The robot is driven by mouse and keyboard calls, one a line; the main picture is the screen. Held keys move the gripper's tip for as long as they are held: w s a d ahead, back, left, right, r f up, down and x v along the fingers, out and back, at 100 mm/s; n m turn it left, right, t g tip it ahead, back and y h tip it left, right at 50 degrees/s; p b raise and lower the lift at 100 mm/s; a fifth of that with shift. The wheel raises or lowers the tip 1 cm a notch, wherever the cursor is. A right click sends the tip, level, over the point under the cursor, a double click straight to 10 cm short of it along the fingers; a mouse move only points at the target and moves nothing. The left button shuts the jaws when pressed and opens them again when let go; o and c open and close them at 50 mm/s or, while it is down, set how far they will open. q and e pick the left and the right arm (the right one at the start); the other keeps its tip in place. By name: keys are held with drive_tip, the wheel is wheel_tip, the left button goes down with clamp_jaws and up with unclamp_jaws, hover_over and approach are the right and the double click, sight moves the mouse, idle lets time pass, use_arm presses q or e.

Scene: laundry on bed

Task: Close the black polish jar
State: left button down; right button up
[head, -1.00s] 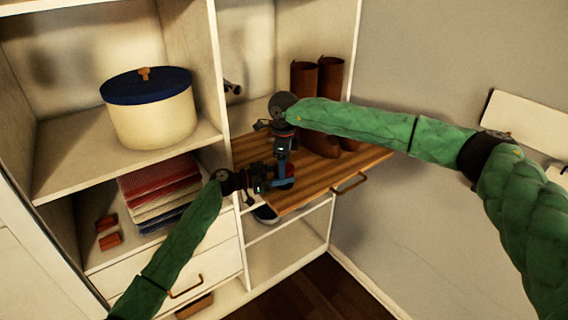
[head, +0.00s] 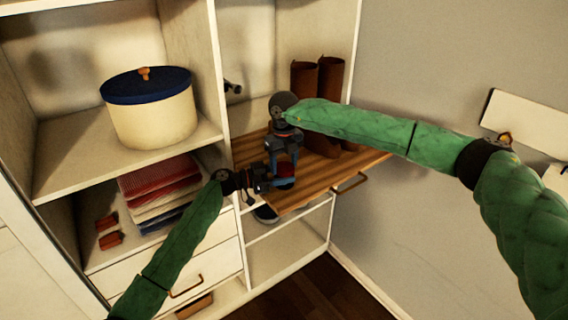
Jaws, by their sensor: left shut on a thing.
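A small dark jar (head: 286,183) with a dark red upper part sits at the pull-out wooden shelf, small and partly covered by my grippers. I cannot make out whether its lid is on. My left gripper (head: 280,183) comes in from the left and is shut on the jar low down. My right gripper (head: 284,164) points down from above, its fingers apart on either side of the red upper part. I cannot tell whether they touch it.
Brown boots (head: 327,80) stand at the back of the wooden shelf (head: 335,174). A cream box with a blue lid (head: 150,108), folded cloths (head: 160,188) and red-brown blocks (head: 109,231) are in the left compartments. A wall is on the right.

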drive_tip(key=o, duration=0.5)
wheel_tip(320, 180, up, 12)
idle(0.5)
use_arm(q)
drive_tip(key=c, duration=0.5)
unclamp_jaws()
drive_tip(key=shift+a, duration=0.1)
use_arm(e)
drive_tip(key=shift+f, duration=0.1)
